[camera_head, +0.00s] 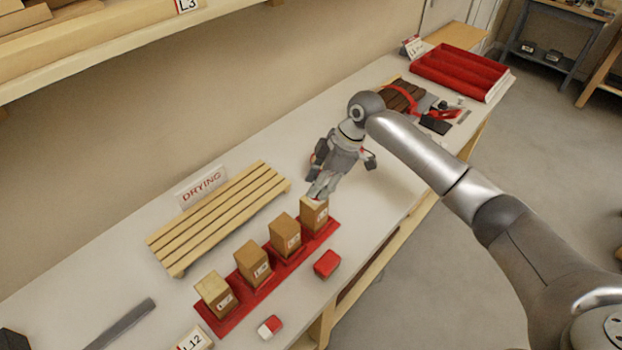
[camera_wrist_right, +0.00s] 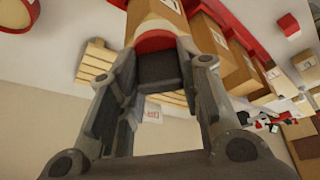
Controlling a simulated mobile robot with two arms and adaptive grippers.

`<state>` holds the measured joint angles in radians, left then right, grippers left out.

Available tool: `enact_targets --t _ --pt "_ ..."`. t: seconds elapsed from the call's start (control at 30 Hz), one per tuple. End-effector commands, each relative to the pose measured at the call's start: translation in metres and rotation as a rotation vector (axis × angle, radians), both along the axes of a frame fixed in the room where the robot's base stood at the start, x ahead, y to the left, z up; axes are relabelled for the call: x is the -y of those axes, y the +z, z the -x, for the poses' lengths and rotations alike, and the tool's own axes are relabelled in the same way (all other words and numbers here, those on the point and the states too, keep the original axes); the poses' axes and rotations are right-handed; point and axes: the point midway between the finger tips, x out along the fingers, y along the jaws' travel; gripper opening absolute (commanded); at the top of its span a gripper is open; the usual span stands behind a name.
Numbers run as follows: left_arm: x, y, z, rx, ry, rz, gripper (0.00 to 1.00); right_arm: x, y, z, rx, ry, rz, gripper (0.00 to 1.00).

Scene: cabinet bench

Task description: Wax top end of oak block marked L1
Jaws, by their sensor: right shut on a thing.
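Several oak blocks stand upright in a row on a red strip (camera_head: 212,317), each with a small label too small to read, so I cannot tell which is L1. My right gripper (camera_head: 315,197) points down at the top of the far-right block (camera_head: 314,217). I cannot tell whether the red thing touches the block top. My left gripper is not in view.
A slatted drying rack (camera_head: 217,217) stands behind the blocks by the DRYING sign (camera_head: 201,187). A red piece (camera_head: 327,264) and a red-and-white piece (camera_head: 270,327) lie in front. A red tray (camera_head: 458,73) is at the far end. A shelf (camera_head: 130,50) overhangs upper left.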

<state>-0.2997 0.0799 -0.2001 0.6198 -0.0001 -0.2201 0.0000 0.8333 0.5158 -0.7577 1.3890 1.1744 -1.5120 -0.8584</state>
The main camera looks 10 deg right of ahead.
Motion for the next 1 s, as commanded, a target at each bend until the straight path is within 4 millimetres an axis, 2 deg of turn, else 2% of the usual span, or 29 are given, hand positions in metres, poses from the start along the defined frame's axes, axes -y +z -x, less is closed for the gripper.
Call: enact_targets --t 0.1,0.2,0.63,1.0 --pt "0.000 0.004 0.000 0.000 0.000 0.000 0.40 0.009 -0.001 0.002 -0.002 -0.001 0.003 0.07" --pt "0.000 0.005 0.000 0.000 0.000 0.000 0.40 0.010 -0.002 0.003 -0.003 0.000 0.003 0.07" --pt "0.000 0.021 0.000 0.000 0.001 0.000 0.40 -0.012 -0.001 0.018 -0.005 0.002 0.002 0.07" --pt "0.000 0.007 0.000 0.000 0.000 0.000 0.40 -0.006 -0.001 -0.011 -0.001 -0.002 0.002 0.07"
